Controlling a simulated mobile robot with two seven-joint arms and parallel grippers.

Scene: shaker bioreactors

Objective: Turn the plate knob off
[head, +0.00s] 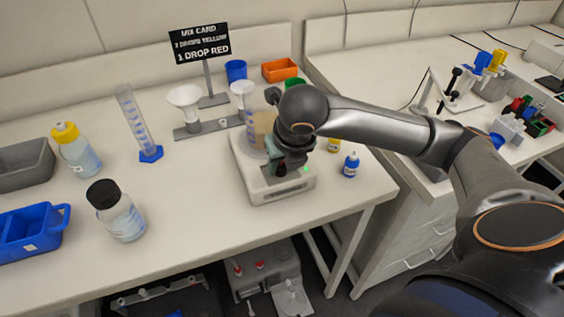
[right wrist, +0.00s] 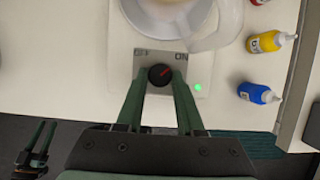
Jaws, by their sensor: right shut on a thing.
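The hot plate (head: 250,182) is a white unit on the bench, with a beaker of tan liquid (head: 262,130) on top. Its black round knob (right wrist: 160,75) with a red mark sits on a grey panel between the OFF label on the left and the ON label on the right. The red mark slants up and to the right. A green light (right wrist: 198,87) glows beside it. My right gripper (right wrist: 161,84) is shut on the knob, one finger on each side. My left gripper (right wrist: 36,148) shows small at the lower left of the right wrist view, away from the plate.
A blue dropper bottle (head: 351,165) and a yellow one (right wrist: 263,41) stand right of the plate. A funnel stand (head: 206,128) is behind it to the left. A black-capped bottle (head: 122,222) stands farther left. The bench between that bottle and the plate is clear.

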